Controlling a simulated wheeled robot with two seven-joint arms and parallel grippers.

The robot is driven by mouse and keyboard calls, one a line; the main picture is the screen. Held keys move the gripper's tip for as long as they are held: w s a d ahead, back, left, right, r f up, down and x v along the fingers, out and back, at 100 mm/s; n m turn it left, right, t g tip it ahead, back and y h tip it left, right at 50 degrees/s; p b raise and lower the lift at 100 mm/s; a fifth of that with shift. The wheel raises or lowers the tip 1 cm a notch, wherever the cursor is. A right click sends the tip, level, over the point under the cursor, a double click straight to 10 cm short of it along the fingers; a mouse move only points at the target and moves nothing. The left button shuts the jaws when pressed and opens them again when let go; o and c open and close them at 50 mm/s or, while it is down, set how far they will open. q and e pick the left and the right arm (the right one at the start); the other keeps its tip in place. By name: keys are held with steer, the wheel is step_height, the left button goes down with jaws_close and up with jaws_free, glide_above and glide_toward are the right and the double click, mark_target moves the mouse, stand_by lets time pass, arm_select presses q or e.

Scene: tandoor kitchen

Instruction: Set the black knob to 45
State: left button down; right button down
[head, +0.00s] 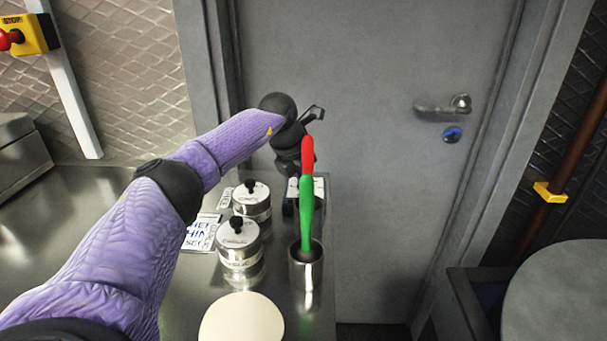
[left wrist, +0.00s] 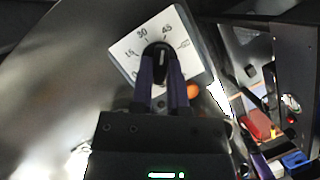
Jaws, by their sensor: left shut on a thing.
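The black knob (left wrist: 158,55) sits at the middle of a white dial face (left wrist: 125,52) with printed numbers 15, 30 and 45 in the left wrist view. A white mark on the knob points roughly toward 45; I cannot tell the exact setting. My left gripper (left wrist: 160,76) is shut on the knob, with one dark finger on each side. In the head view my left gripper (head: 292,150) reaches down over the dial box (head: 319,188) at the counter's far right corner. The knob is hidden there. My right gripper is not in view.
Two lidded metal tins (head: 238,244) stand left of the dial box. A metal cup (head: 305,268) holding red and green handled tools stands in front of it. A pale round disc (head: 242,320) lies nearer. A grey door (head: 375,110) stands behind the counter.

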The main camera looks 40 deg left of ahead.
mark_target(289, 196)
arm_select(q)
steer(key=shift+r+m+h+p, duration=0.15)
steer(key=shift+m+h+p, duration=0.15)
steer(key=shift+m+p, duration=0.25)
steer(key=c, duration=0.6)
jaws_free()
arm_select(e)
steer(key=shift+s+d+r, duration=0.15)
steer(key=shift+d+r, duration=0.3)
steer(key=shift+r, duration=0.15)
arm_select(q)
steer(key=shift+s+r, duration=0.1)
steer(key=p+v, duration=0.3)
steer(key=v, duration=0.6)
steer(key=shift+s+r, duration=0.1)
steer(key=shift+r, duration=0.1)
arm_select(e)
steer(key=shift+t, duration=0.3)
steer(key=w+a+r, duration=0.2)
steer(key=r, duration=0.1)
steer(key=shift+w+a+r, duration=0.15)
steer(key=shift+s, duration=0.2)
